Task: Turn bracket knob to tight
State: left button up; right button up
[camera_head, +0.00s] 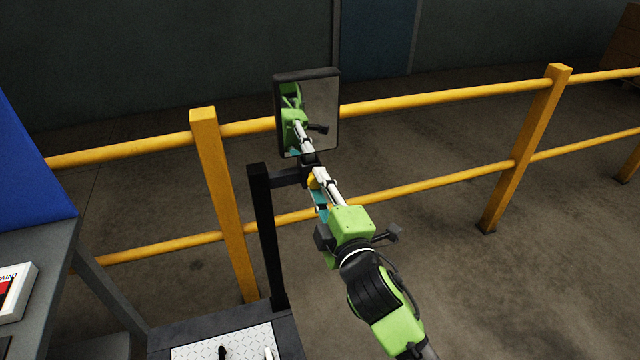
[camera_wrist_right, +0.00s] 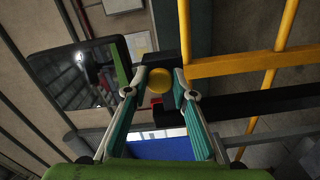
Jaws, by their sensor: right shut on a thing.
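The bracket knob is a small yellow round knob (camera_wrist_right: 161,88), seen between my right fingertips in the right wrist view. In the head view a bit of the yellow knob (camera_head: 313,182) shows beside the white fingers. My right gripper (camera_head: 320,180) is shut on the knob, reaching up from the lower right; it also shows in the right wrist view (camera_wrist_right: 160,84). The black bracket (camera_head: 287,178) runs from a black post to the joint below a mirror (camera_head: 318,115). The fingers partly hide the knob, and I cannot tell how tight it is. My left gripper is not in view.
The black post (camera_head: 266,235) rises from a dark stand with a pale patterned plate (camera_head: 240,342). A yellow railing (camera_head: 222,195) runs behind. A grey table (camera_head: 50,240) with a blue panel (camera_head: 30,165) is at the left. Open floor lies at the right.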

jog(key=m+p, duration=0.1)
jog(key=m, duration=0.5)
jog(key=shift+f+m, duration=0.15)
jog(key=shift+m, duration=0.15)
jog(key=m+p, duration=0.2)
jog(key=m, duration=0.4)
jog(key=shift+a, duration=0.15)
jog(key=shift+f+m, duration=0.1)
jog(key=shift+m, duration=0.2)
jog(key=o, duration=1.1)
jog(key=shift+s, duration=0.1)
jog(key=v, duration=1.2)
